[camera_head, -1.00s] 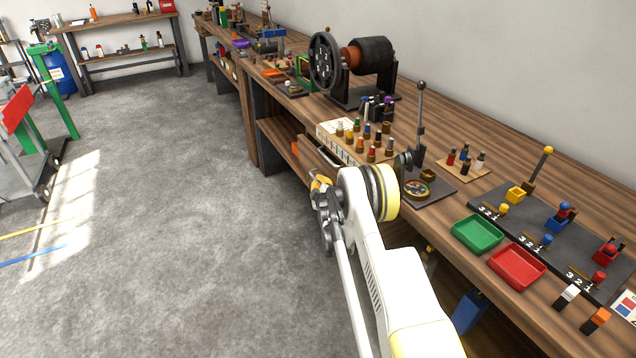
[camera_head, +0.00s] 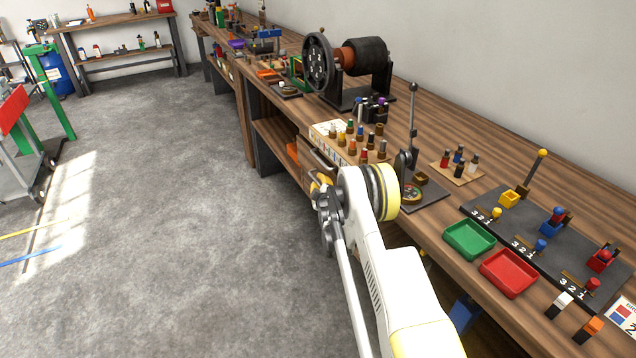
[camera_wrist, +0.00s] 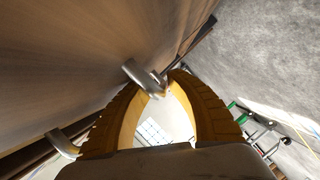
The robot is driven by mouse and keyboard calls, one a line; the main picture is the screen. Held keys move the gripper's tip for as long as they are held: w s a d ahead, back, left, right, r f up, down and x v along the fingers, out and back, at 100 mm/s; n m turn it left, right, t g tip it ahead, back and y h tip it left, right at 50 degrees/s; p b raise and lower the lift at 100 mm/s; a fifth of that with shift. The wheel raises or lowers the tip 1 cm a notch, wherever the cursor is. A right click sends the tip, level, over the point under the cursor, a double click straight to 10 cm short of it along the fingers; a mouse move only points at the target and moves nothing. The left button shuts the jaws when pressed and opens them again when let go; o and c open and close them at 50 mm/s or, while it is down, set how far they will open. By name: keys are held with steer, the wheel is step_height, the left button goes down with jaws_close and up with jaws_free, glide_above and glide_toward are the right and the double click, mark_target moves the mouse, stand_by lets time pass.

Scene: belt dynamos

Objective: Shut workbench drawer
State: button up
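The wooden workbench drawer (camera_head: 308,147) sits under the bench top in the head view, with a metal bar handle (camera_head: 322,160) on its front. I cannot tell how far it stands out. My gripper (camera_head: 321,187) is right at the drawer front, just below the visible part of the handle. In the wrist view the drawer front (camera_wrist: 70,60) fills the left side, and a handle post (camera_wrist: 143,76) reaches the tips of my yellow fingers (camera_wrist: 166,84). The fingertips are close together. The left finger hides the middle of the handle, so a grip on it cannot be confirmed.
The bench top (camera_head: 440,130) carries a dynamo (camera_head: 362,62), a lever stand (camera_head: 425,195), a green tray (camera_head: 470,238) and a red tray (camera_head: 509,272) close above my arm. Grey floor (camera_head: 180,200) is clear to the left.

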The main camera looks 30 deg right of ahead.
steer(key=v, duration=0.7)
steer(key=shift+s+r, duration=0.1)
steer(key=shift+s, duration=0.05)
steer(key=s+a+r+m+g+y, duration=0.1)
steer(key=s+a+r, duration=0.3)
steer(key=r, duration=0.4)
steer(key=s+a+r+m+g+y, duration=0.15)
steer(key=s+a+r, duration=0.3)
steer(key=r, duration=0.45)
steer(key=s+a+r+m+g, duration=0.1)
steer(key=s+a+r+m, duration=0.15)
steer(key=a+r, duration=0.4)
steer(key=s+a+m+g, duration=0.1)
steer(key=s+a, duration=0.1)
steer(key=s, duration=0.8)
steer(key=s+a+r+m+g+y, duration=0.1)
steer(key=s+a+g, duration=0.1)
steer(key=s, duration=0.9)
steer(key=s+a+r+m+g+y, duration=0.1)
steer(key=s+a, duration=0.3)
steer(key=s, duration=0.7)
steer(key=shift+s, duration=0.2)
